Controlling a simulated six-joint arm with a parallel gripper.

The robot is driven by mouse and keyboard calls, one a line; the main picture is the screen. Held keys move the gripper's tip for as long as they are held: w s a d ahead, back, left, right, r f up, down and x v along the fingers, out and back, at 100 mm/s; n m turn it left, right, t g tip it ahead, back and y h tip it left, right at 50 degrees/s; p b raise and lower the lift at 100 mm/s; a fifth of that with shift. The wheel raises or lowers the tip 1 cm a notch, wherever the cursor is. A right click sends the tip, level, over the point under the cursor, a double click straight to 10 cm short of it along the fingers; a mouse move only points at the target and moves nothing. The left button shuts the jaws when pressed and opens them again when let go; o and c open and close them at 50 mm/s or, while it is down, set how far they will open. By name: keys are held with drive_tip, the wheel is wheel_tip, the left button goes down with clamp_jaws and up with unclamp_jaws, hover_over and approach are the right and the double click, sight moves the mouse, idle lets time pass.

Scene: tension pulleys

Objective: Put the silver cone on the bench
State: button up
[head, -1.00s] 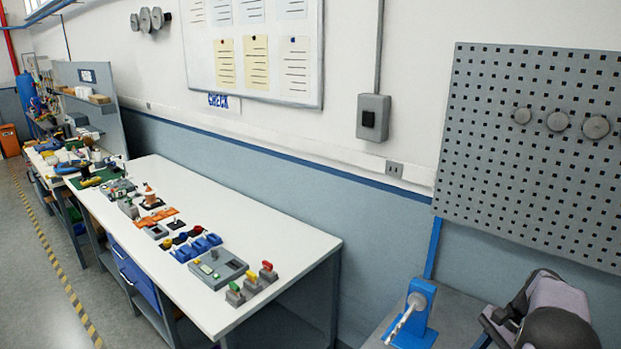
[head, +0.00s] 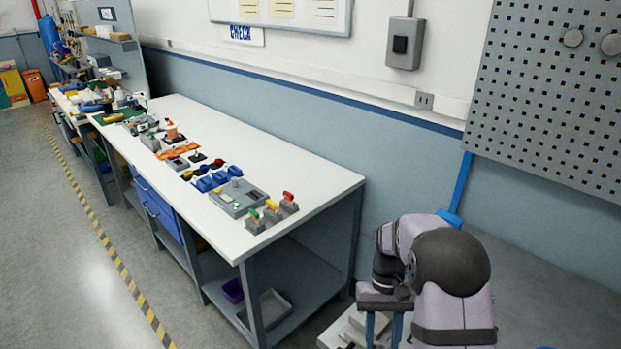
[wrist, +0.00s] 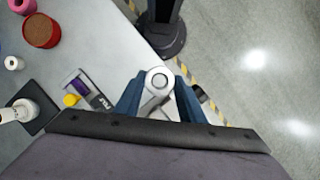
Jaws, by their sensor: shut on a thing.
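In the wrist view, the blue fingers of my gripper (wrist: 157,98) are shut on a pale silver round piece (wrist: 158,78), which seems to be the silver cone seen end-on. Its cone shape and lower part cannot be made out. It is held beyond the edge of a light grey worktop (wrist: 88,60), over the floor side. In the head view, the white bench (head: 290,150) runs from the centre to the back left.

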drive_tip(key=shift+a+f+n, duration=0.15)
drive_tip(key=shift+a+f, duration=0.05)
drive_tip(key=shift+a, duration=0.25)
drive_tip(key=shift+a+f+n, duration=0.15)
drive_tip(key=shift+a, duration=0.3)
